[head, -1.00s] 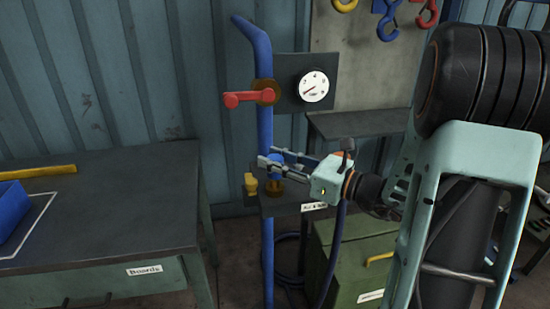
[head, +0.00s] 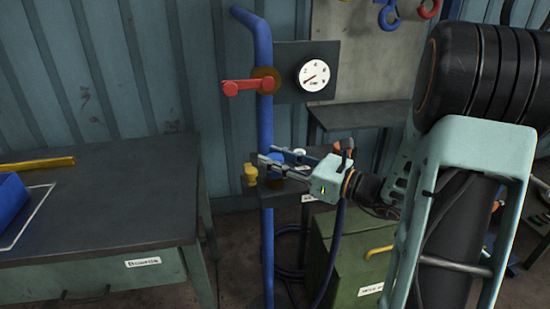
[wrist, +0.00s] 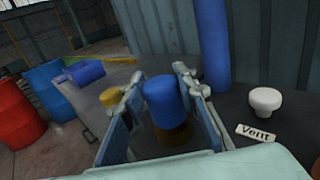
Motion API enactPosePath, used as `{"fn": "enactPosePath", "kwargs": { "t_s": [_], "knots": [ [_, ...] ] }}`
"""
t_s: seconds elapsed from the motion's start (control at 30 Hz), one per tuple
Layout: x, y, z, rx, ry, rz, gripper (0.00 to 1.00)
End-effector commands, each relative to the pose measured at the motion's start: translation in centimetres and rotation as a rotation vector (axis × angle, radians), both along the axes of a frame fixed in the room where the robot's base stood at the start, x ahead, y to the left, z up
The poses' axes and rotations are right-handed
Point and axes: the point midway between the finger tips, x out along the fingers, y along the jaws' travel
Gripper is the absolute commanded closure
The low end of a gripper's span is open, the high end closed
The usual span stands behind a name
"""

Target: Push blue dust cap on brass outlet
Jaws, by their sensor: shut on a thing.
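The blue dust cap (wrist: 166,100) is between the two fingers of my gripper (wrist: 165,105) in the wrist view. My gripper is shut on it. The brass outlet (wrist: 173,136) shows directly below the cap, partly hidden by it and by the fingers. The two look in line, but I cannot tell whether the cap is seated or only touching. In the head view my gripper (head: 272,166) reaches in from the right, with the blue cap (head: 279,156) at its fingertips. The fingers hide most of the outlet there.
A yellow knob (head: 250,174) stands just left of the cap, close to the fingers. A white knob (wrist: 265,100) stands at right by a "Vent" label. A blue pipe (head: 265,120) with a red lever (head: 245,87) rises behind. A workbench (head: 110,205) is at left.

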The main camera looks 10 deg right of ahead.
Motion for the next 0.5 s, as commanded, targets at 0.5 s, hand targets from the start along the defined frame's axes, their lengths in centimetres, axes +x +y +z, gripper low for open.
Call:
{"fn": "enactPosePath", "kwargs": {
  "t_s": [0.5],
  "knots": [
    [0.00,0.00,-0.79,0.000,0.000,0.000,0.59]
  ]
}}
